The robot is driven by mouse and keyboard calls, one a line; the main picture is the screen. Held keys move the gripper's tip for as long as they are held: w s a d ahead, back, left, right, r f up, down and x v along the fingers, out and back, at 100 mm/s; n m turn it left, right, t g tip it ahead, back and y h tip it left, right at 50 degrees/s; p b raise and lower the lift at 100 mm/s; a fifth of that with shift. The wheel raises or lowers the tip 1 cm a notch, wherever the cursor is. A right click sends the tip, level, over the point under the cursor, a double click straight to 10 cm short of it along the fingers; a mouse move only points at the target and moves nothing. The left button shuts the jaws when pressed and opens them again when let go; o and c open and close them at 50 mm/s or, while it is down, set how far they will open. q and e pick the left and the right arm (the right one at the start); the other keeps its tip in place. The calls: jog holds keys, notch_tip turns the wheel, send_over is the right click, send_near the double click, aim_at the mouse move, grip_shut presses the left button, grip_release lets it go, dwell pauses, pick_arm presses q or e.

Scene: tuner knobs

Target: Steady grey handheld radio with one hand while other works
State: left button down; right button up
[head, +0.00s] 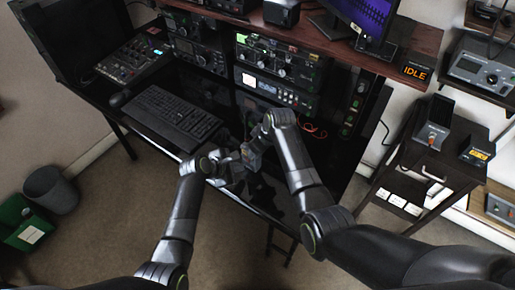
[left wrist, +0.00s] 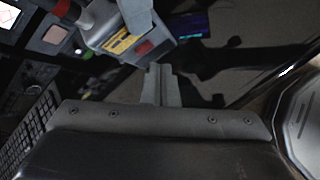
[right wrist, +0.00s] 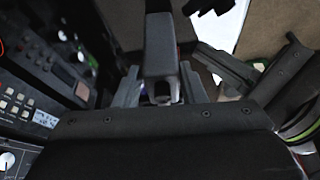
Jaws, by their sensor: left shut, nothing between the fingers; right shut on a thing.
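The grey handheld radio (left wrist: 140,42) has a yellow label and a red patch, seen in the left wrist view. It shows as a tall grey block in the right wrist view (right wrist: 160,48) and small in the head view (head: 251,158). My right gripper (right wrist: 160,90) is shut on the radio, a finger at each side, above the front of the desk. My left gripper (left wrist: 160,84) is shut and empty, its fingertips close below the radio's labelled end. I cannot tell whether they touch it. The left gripper is small in the head view (head: 232,169).
The black desk (head: 205,80) carries a keyboard (head: 172,118), a mixer (head: 133,66) and stacked radio units (head: 275,75). A raised brown shelf (head: 395,45) holds a monitor (head: 355,18). A dark side stand (head: 420,160) with devices is at right, a grey bin (head: 50,188) at left.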

pick_arm(q)
jog(key=shift+w+d, duration=0.1)
jog(key=shift+w, duration=0.05)
jog(key=shift+w+d, duration=0.2)
dwell(0.3)
jog(key=shift+w+d, duration=0.3)
dwell(0.7)
jog(key=shift+s+a, duration=0.6)
jog(key=shift+s, duration=0.05)
jog(key=shift+s+a, duration=2.05)
jog(key=shift+s, duration=0.2)
